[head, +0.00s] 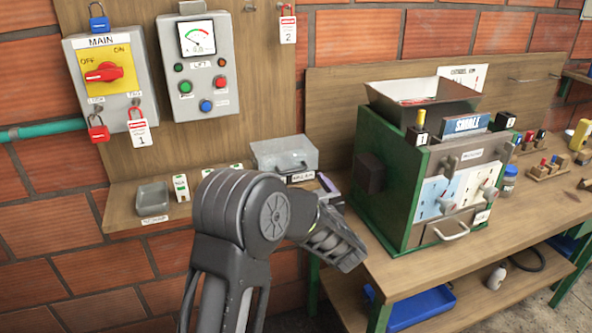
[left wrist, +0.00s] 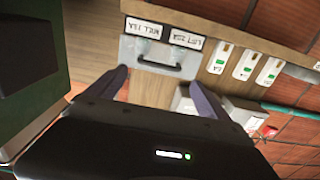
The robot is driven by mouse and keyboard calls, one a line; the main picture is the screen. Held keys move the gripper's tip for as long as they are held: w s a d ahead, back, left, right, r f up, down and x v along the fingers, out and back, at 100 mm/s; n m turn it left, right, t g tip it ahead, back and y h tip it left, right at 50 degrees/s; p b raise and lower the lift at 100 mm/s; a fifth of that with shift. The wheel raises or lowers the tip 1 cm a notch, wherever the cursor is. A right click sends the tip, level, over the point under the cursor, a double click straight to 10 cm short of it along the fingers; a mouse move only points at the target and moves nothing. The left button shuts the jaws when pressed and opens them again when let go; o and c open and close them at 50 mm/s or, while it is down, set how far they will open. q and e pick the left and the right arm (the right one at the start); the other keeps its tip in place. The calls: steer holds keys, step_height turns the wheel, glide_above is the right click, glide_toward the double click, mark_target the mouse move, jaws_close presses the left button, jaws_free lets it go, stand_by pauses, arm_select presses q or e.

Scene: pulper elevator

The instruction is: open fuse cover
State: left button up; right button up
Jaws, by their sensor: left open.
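The fuse cover looks to be a grey, partly clear box lid (head: 285,155) with a handle on its front, on the wall shelf left of the green machine. It looks closed. In the left wrist view the cover (left wrist: 150,52) is upside down, with its handle just beyond my fingertips. My left gripper (head: 328,190) is mostly hidden behind my arm; its purplish fingers show just right of and below the cover. In the left wrist view its fingers (left wrist: 158,82) are spread apart, one to each side of the handle, with nothing between them. My right gripper is out of view.
A green machine (head: 378,215) stands on the workbench close to the right. Breakers (head: 181,187) and a grey tray (head: 152,199) lie left along the shelf. The main switch box (head: 105,80) and lift panel (head: 198,65) hang on the board above.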

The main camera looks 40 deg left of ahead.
mark_target(295, 171)
arm_select(q)
steer(key=shift+f, duration=0.1)
steer(key=p+x, duration=0.2)
steer(key=x, duration=0.5)
steer(key=shift+w+a, duration=0.25)
steer(key=shift+w, duration=0.1)
steer(key=shift+c, duration=0.5)
steer(key=c, duration=1.7)
